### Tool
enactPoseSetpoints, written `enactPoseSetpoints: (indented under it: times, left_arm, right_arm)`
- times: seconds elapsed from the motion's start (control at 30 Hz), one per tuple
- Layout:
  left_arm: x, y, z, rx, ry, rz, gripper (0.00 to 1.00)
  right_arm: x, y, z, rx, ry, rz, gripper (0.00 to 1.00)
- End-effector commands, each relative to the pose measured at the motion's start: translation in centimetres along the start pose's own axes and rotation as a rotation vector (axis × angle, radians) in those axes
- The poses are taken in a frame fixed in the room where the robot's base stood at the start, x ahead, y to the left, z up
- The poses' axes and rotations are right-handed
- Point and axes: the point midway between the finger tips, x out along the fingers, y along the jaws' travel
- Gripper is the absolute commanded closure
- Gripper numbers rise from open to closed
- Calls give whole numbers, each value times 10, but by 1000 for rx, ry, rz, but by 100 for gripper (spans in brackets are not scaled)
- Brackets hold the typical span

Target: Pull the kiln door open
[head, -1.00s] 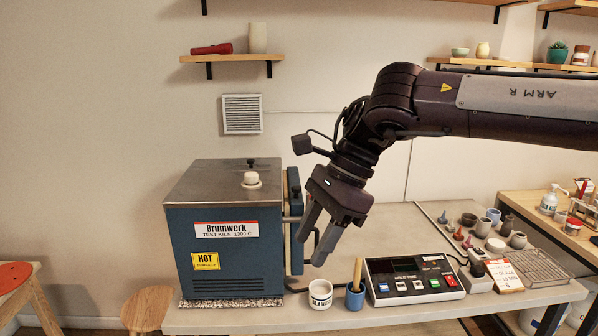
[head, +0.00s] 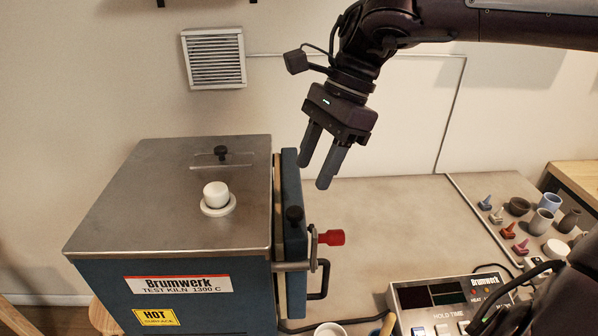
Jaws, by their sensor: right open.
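The blue kiln (head: 190,295) with a steel top stands at the left in the head view. Its door (head: 293,220) is the blue panel on its right side. A pale strip shows between door and body; I cannot tell whether it is a gap or a seal. A latch with a red knob (head: 331,238) and a black bar handle (head: 321,283) are at the door's right. My right gripper (head: 317,172) is open and empty, pointing down, apart from the door and above the red knob in the picture. My left gripper is not in view.
A white plug (head: 216,196) stands on the kiln top. The controller box (head: 440,300) is on the table at lower right, with several small pots (head: 541,221) and coloured pieces behind it. The table (head: 400,220) right of the door is largely clear.

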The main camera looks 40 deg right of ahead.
Motion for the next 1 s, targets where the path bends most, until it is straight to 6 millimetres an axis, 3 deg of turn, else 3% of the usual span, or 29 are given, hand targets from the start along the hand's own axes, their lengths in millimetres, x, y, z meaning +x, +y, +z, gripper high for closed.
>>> enactPoseSetpoints:
  times: [0.17,0.6,0.97,1.0]
  left_arm:
    - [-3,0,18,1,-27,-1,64]
    - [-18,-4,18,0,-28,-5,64]
    - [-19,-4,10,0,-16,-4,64]
    - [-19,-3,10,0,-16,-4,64]
  right_arm:
    - [8,0,0,0,0,3,52]
    - [71,0,0,0,-1,4,52]
    - [78,0,0,1,0,-1,52]
    - [78,0,0,1,0,0,56]
